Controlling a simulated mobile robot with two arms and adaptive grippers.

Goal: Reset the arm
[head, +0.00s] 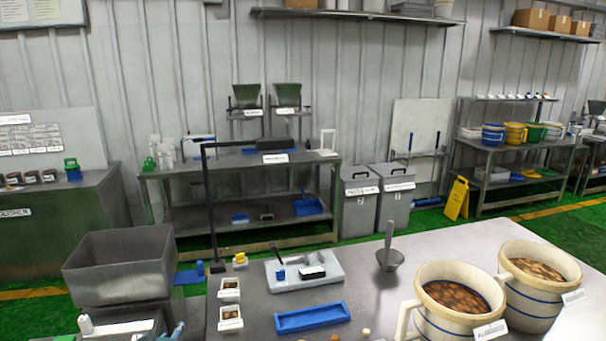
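Neither of my arms nor grippers shows in the head view. A grey metal table (400,290) fills the lower right in front of me. On it stand two cream buckets with blue bands, a nearer one (455,318) and a farther one (532,310), both holding brown pieces. A blue tray (312,317) lies near the front edge. A pale board (304,270) with small tools lies behind it, and a grey scoop (389,258) stands to its right.
A grey bin (122,265) stands at the left of the table, beside a tall black stand (209,215). Two small white trays (230,319) sit near it. A workbench (240,166), grey waste bins (394,200) and a yellow floor sign (457,198) stand farther back.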

